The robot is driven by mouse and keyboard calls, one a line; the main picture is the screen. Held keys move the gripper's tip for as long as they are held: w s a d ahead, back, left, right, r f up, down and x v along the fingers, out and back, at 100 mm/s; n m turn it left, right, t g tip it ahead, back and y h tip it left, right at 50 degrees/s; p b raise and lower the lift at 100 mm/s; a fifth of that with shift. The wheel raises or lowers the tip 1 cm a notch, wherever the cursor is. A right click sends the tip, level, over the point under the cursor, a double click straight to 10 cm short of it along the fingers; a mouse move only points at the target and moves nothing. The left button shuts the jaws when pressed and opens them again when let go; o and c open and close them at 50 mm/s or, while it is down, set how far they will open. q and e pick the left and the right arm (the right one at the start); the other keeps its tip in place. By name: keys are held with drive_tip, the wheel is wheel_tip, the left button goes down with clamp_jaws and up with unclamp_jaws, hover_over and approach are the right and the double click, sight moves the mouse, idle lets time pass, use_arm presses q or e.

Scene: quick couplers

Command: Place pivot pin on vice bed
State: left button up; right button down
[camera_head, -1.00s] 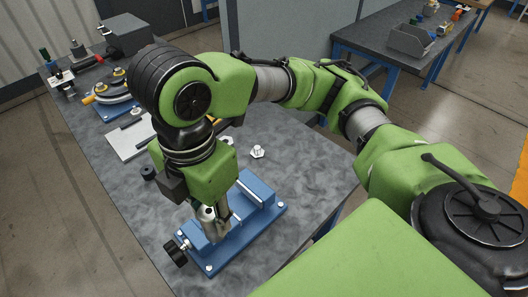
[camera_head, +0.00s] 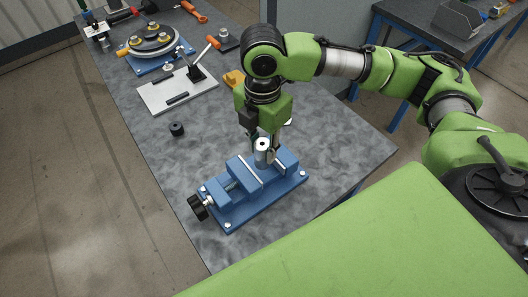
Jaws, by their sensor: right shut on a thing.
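The pivot pin (camera_head: 262,146) is a short silver cylinder with a dark hole in its top end, held upright. My right gripper (camera_head: 264,150) is shut on it, pointing down over the far side of the vice. The blue vice (camera_head: 242,202) sits on the grey table with its black knob (camera_head: 198,207) toward the left. The pin's lower part is over the vice near its jaws. I cannot tell whether it touches the bed. My left gripper is not in view.
A black ring-like part (camera_head: 177,129) lies left of the vice. A grey plate with a lever clamp (camera_head: 168,92) and a round blue-based fixture (camera_head: 152,42) stand farther back. A yellow part (camera_head: 234,79) lies behind my right arm. The table's right front is clear.

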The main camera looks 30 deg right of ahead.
sight(264, 155)
drive_tip(key=shift+w+d+f+p, duration=0.15)
drive_tip(key=shift+f+p, duration=0.1)
drive_tip(key=shift+f, duration=0.7)
drive_tip(key=shift+w+d+f+p, duration=0.1)
drive_tip(key=shift+f+p, duration=0.1)
drive_tip(key=shift+f, duration=0.7)
drive_tip(key=shift+s, duration=0.1)
drive_tip(key=c, duration=1.6)
unclamp_jaws()
drive_tip(key=shift+f, duration=0.15)
drive_tip(key=shift+c, duration=0.2)
wheel_tip(264, 155, up, 12)
drive_tip(key=shift+r+b, duration=0.15)
drive_tip(key=shift+b, duration=0.45)
